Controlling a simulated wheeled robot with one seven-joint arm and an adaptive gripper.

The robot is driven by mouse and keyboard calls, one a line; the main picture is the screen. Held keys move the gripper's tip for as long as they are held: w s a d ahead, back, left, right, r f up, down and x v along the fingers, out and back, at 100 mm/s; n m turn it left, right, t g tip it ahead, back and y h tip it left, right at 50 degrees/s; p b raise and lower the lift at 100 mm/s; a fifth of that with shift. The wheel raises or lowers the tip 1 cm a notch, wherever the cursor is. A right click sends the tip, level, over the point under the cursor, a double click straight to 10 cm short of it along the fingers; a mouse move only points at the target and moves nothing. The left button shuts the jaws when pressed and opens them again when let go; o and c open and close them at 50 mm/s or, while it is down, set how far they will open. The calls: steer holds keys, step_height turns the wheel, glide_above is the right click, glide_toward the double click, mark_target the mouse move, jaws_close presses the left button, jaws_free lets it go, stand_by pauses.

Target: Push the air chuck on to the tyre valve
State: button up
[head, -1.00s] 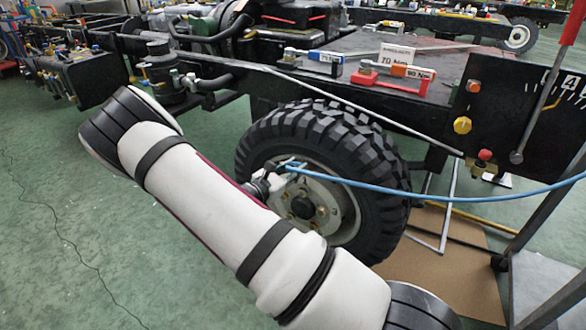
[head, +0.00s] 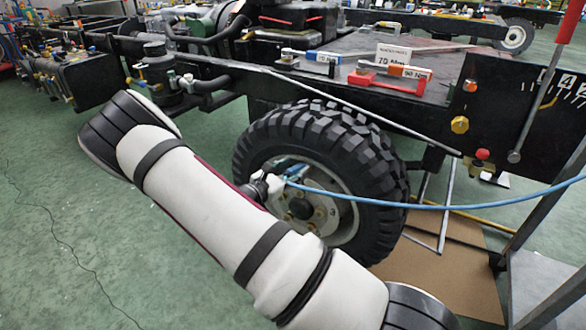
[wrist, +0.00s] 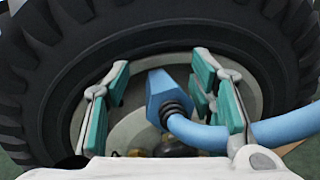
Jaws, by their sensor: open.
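The blue air chuck (wrist: 158,95) sits between my open fingers in the wrist view, in front of the pale wheel rim. A gap shows between it and the left finger; the right finger is close beside it, and I cannot tell if they touch. My gripper (wrist: 162,72) has teal pads on both fingers. In the head view, my gripper (head: 282,177) is at the wheel's hub area, its fingers small and partly hidden by my arm. The blue hose (head: 400,206) runs off right from the chuck. The tyre (head: 375,165) stands upright. I cannot make out the valve or whether the chuck sits on it.
The black chassis rail (head: 400,125) passes above the tyre. A metal stand (head: 550,230) is at the right, over a brown board (head: 450,270). Green floor is clear at the left.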

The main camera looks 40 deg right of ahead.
steer(key=v, duration=1.1)
steer(key=shift+a, duration=0.25)
steer(key=s+a+r+m+g+y, duration=0.2)
steer(key=s+r+m+g+y, duration=0.5)
steer(key=s+r+m, duration=0.8)
steer(key=s+a+r+m+t+y, duration=0.25)
steer(key=s+a+y, duration=0.35)
steer(key=s, duration=0.5)
steer(key=s+a+r+m+t+y, duration=0.1)
steer(key=s+a+r+y, duration=0.3)
steer(key=s+a, duration=0.5)
step_height(320, 180, up, 36)
steer(key=s+d+t+p, duration=0.1)
steer(key=t+p, duration=0.3)
steer(key=p, duration=3)
steer(key=shift+s+d+f, duration=0.2)
steer(key=shift+s+d, duration=0.15)
steer(key=shift+d, duration=0.1)
